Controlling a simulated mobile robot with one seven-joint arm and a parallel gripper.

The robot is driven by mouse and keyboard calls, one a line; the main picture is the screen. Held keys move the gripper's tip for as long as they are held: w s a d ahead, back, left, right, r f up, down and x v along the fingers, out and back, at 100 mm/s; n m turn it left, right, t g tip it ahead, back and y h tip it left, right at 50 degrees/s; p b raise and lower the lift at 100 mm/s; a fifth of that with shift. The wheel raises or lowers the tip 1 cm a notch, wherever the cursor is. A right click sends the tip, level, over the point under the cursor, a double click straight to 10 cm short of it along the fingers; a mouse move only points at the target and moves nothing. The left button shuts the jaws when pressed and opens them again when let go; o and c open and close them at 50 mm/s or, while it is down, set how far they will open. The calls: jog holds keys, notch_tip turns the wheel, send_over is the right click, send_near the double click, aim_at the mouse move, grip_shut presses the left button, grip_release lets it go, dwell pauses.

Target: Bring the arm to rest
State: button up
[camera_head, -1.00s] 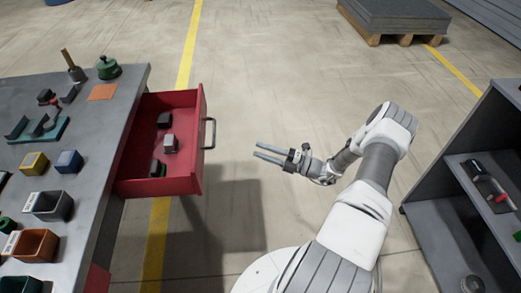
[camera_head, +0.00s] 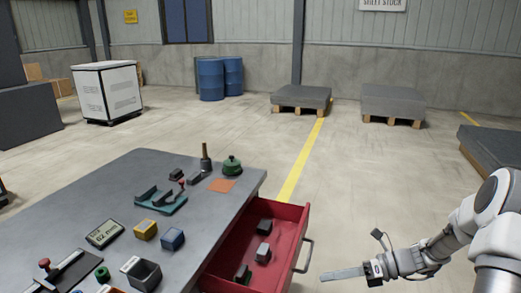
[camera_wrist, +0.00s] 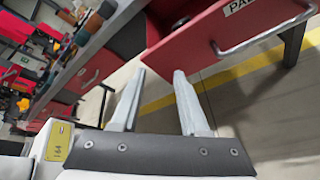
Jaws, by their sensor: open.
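My gripper (camera_head: 345,274) is at the lower right of the head view, to the right of the open red drawer (camera_head: 298,222) and apart from its handle (camera_head: 304,256). In the wrist view its two grey fingers (camera_wrist: 155,100) are spread with nothing between them. The drawer front (camera_wrist: 220,40) and its handle (camera_wrist: 265,38) show beyond the fingers there. My arm reaches in from the right edge of the head view. Several small dark and grey blocks (camera_head: 263,253) lie in the drawer.
Pallets (camera_head: 300,100) and blue drums (camera_head: 211,80) stand far back. The floor beyond the drawer is clear.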

jog(key=s+a+r+n+t+h, duration=0.2)
jog(key=s+r+n+h, duration=0.5)
jog(key=s+r+n, duration=0.55)
jog(key=s+a+r+n+t+h, duration=0.25)
jog(key=s+r+n+h, duration=0.65)
jog(key=n, duration=0.7)
notch_tip(320, 180, up, 14)
jog(key=y+p, duration=0.2)
jog(key=p, duration=1.1)
jog(key=shift+w+f+g, duration=0.2)
jog(key=shift+w+g, duration=0.15)
jog(key=shift+g, duration=0.1)
jog(key=shift+d+n, duration=0.1)
jog(key=shift+n, duration=0.15)
